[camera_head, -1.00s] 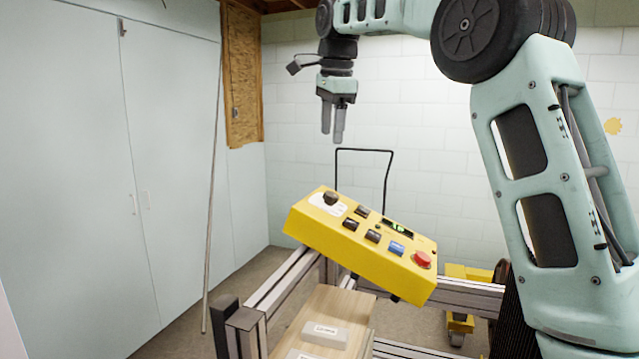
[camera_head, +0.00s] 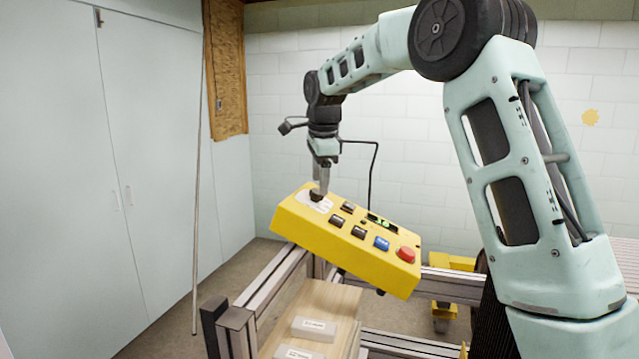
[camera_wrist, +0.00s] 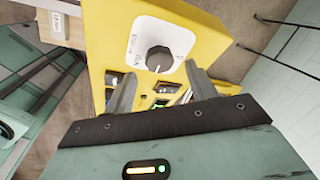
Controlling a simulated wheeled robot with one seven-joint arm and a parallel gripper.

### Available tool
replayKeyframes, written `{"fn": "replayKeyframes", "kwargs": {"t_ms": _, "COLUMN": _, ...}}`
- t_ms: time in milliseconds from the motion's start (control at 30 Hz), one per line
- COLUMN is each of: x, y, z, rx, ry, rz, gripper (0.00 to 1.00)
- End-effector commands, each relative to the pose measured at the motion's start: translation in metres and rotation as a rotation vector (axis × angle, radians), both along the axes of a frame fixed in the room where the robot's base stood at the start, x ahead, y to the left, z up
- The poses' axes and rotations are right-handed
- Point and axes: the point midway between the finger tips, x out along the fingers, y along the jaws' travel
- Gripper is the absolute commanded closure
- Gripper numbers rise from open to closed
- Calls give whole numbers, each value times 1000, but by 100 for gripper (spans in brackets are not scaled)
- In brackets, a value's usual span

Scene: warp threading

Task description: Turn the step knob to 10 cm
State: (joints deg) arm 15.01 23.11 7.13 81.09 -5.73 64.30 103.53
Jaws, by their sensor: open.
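The step knob (camera_wrist: 160,59) is dark and round with a pale pointer line, on a white dial plate (camera_wrist: 178,36) with printed marks at one end of the yellow control panel (camera_head: 338,247). In the head view the knob (camera_head: 317,195) sits right at my gripper's fingertips (camera_head: 320,187). In the wrist view my gripper (camera_wrist: 158,78) is open, with its two fingers apart on either side of the knob's near edge. I cannot tell whether they touch it. The dial's numbers are too small to read surely.
The panel also carries dark buttons (camera_head: 337,221), a blue button (camera_head: 382,243), a red button (camera_head: 406,254) and a small green-lit display (camera_head: 382,222). Below it stand metal frame rails (camera_head: 270,281) and a wooden board (camera_head: 314,301) with white labelled blocks (camera_head: 314,328).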

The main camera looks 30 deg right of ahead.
Motion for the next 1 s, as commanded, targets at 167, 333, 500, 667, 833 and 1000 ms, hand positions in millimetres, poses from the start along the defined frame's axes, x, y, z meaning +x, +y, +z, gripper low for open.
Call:
{"fn": "replayKeyframes", "kwargs": {"t_ms": 167, "x": 4, "y": -2, "z": -19, "rx": 0, "ry": 1, "rz": 0, "gripper": 44}}
{"fn": "replayKeyframes", "kwargs": {"t_ms": 333, "x": 6, "y": -2, "z": -27, "rx": 0, "ry": 0, "rz": 0, "gripper": 44}}
{"fn": "replayKeyframes", "kwargs": {"t_ms": 500, "x": 6, "y": -2, "z": -28, "rx": 0, "ry": -1, "rz": 0, "gripper": 44}}
{"fn": "replayKeyframes", "kwargs": {"t_ms": 667, "x": 6, "y": -2, "z": -28, "rx": 0, "ry": 0, "rz": 0, "gripper": 71}}
{"fn": "replayKeyframes", "kwargs": {"t_ms": 833, "x": 6, "y": -2, "z": -27, "rx": 0, "ry": 0, "rz": 0, "gripper": 88}}
{"fn": "replayKeyframes", "kwargs": {"t_ms": 1000, "x": 5, "y": -2, "z": -28, "rx": -5, "ry": -4, "rz": 16, "gripper": 88}}
